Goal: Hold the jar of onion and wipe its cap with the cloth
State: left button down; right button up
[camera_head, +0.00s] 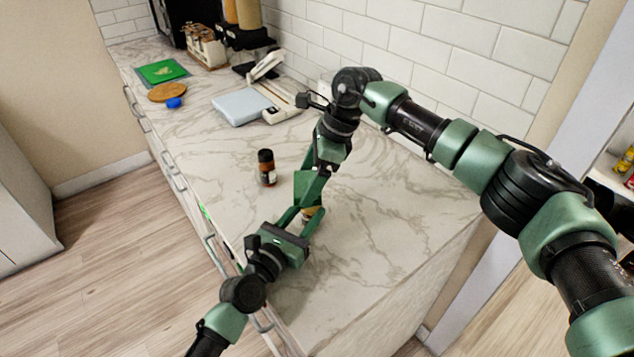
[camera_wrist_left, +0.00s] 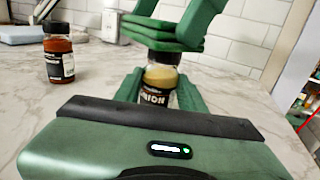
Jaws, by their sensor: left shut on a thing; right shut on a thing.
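The jar of onion (camera_wrist_left: 160,84), a small clear jar with tan contents, a dark cap and a black label, stands upright between the fingers of my left gripper (camera_wrist_left: 160,92). In the head view the jar (camera_head: 311,212) is mostly hidden by the grippers. My left gripper (camera_head: 305,213) is shut on it at the counter. A folded green cloth (camera_wrist_left: 160,35) lies over the jar's cap, touching or nearly touching it. My right gripper (camera_head: 311,186) is shut on the cloth from above; cloth and fingers are similar greens, so their border is hard to tell.
A dark-capped jar with reddish-brown contents (camera_head: 267,168) stands close by on the marble counter (camera_head: 400,220). Farther back are a pale blue-grey scale-like slab (camera_head: 241,106), a blue cap (camera_head: 174,103), a round wooden board (camera_head: 167,92) and a green mat (camera_head: 162,71). A tiled wall borders the counter.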

jog(key=shift+w+a, duration=0.55)
jog(key=shift+a, duration=0.05)
pick_arm(q)
jog(key=shift+a, duration=0.1)
pick_arm(e)
jog(key=shift+s+d, duration=0.4)
jog(key=shift+d, duration=0.1)
jog(key=s+d, duration=0.2)
jog(key=s, duration=0.1)
jog(key=shift+d, duration=0.35)
jog(key=shift+s+r, duration=0.15)
jog(key=shift+r, duration=3.9)
pick_arm(q)
jog(key=c, duration=0.8)
grip_release()
jog(key=shift+o, duration=0.2)
